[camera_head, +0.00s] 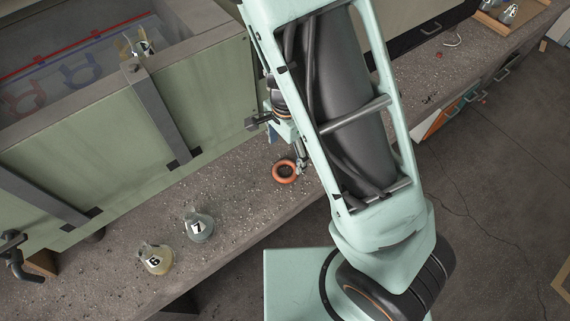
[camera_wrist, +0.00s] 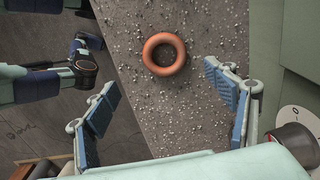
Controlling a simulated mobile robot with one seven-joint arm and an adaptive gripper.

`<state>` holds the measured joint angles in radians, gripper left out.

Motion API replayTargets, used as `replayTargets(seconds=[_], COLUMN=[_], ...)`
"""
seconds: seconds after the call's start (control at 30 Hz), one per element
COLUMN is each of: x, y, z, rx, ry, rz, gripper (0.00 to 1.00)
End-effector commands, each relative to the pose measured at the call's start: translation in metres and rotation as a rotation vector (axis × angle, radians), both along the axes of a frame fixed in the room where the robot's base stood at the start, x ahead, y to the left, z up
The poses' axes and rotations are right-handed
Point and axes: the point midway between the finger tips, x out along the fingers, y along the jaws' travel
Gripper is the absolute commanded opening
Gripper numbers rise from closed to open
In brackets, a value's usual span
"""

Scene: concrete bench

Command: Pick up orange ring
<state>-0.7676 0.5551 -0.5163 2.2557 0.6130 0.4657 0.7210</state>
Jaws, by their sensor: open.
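The orange ring (camera_head: 284,171) lies flat on the concrete bench (camera_head: 240,190), close to its front edge. In the wrist view the ring (camera_wrist: 164,38) shows whole, above and between the two finger pads, with bare bench seen through its hole. My gripper (camera_wrist: 165,105) is open and empty, its blue-padded fingers spread wide on either side. The fingers do not touch the ring. In the head view my gripper (camera_head: 287,152) is mostly hidden behind my arm; a fingertip shows just beside the ring's upper right.
Two flasks, labelled 7 (camera_head: 199,226) and 6 (camera_head: 155,259), stand on the bench to the left. A green-walled tank (camera_head: 120,150) with metal brackets (camera_head: 160,110) rises behind the ring. The bench around the ring is clear; its edge drops to the floor (camera_head: 490,190).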

Motion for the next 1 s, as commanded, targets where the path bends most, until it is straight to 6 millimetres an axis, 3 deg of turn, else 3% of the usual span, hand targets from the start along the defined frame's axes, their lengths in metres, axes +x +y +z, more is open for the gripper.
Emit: replayTargets(seconds=[0.2,0.43,0.7,1.0], x=[0.000,0.002,0.008,0.009], y=[-0.001,0.000,0.002,0.002], z=[-0.038,-0.054,-0.092,-0.099], rx=[0.000,0.001,0.001,0.002], ry=[0.004,0.003,0.004,0.001], rz=[-0.003,-0.001,-0.001,0.000], gripper=[0.78,0.78,0.78,0.78])
